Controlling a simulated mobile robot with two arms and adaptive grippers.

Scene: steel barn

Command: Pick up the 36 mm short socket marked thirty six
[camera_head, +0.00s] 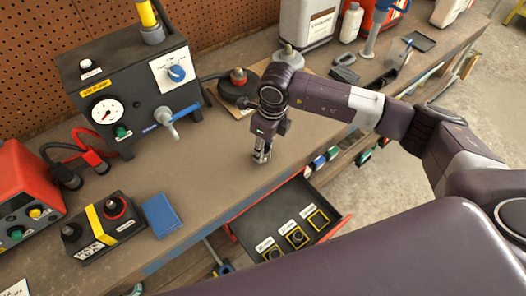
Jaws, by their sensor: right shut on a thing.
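My right gripper (262,153) hangs fingers down just above the front part of the bench, behind the open drawer. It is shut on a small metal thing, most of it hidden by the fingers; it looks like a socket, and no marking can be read. The open drawer (258,219) has several yellow-framed places with white labels too small to read. Two dark round sockets, a near one (271,253) and a middle one (297,237), stand in their frames. The far-right frame (318,219) looks empty. My left gripper is not in view.
A black gauge box (135,90) stands at the back left of the bench (205,165). A blue block (161,214) and a control box (103,228) lie at left. A round black device (238,88) stands behind the gripper. Bench around the gripper is clear.

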